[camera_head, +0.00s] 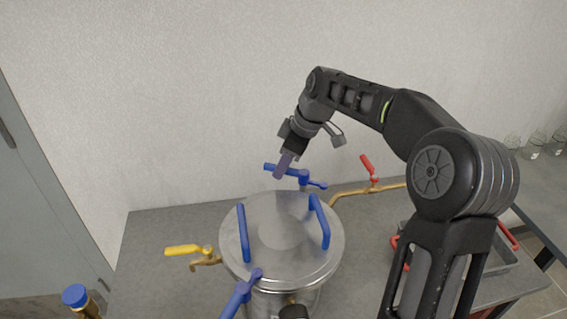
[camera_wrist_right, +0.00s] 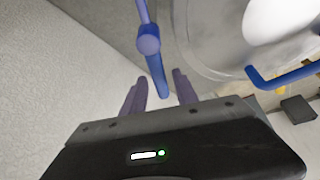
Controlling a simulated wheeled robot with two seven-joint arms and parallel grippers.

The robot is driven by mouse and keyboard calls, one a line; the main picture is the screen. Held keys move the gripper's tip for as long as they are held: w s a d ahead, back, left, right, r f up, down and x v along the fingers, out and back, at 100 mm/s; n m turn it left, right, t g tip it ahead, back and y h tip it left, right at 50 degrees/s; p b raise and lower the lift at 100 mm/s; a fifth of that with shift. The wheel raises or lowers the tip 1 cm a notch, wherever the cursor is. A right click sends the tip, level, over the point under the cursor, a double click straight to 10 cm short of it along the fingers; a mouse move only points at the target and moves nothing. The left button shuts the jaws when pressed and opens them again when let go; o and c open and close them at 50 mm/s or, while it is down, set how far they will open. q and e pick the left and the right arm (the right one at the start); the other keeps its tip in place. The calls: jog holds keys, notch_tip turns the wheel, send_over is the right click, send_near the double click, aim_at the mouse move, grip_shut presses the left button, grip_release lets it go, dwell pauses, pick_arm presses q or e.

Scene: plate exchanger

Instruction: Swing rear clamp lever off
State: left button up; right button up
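The rear clamp lever (camera_head: 314,184) is blue and sits at the back rim of the round steel vessel lid (camera_head: 280,232). My right gripper (camera_head: 284,166) reaches down over the lever from behind. In the right wrist view, the gripper (camera_wrist_right: 159,92) has its two purple-grey fingers apart. The end of a blue lever (camera_wrist_right: 157,72) lies in the gap between them, with space visible on both sides; contact cannot be made out. A second blue clamp lever (camera_head: 240,294) is at the front of the lid. My left gripper is not seen.
Two blue handles (camera_head: 243,233) (camera_head: 320,222) stand up from the lid. A yellow-handled valve (camera_head: 183,250) is at left, a red-handled valve (camera_head: 369,170) at back right. A tray with red handles (camera_head: 490,258) stands at right. The wall is close behind.

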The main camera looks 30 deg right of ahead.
aim_at(294, 172)
jog(key=shift+o, duration=0.3)
jog(key=v, duration=0.7)
jog(key=shift+s+d+r+b, duration=0.1)
jog(key=shift+s+r+b, duration=0.05)
jog(key=shift+r+b, duration=0.25)
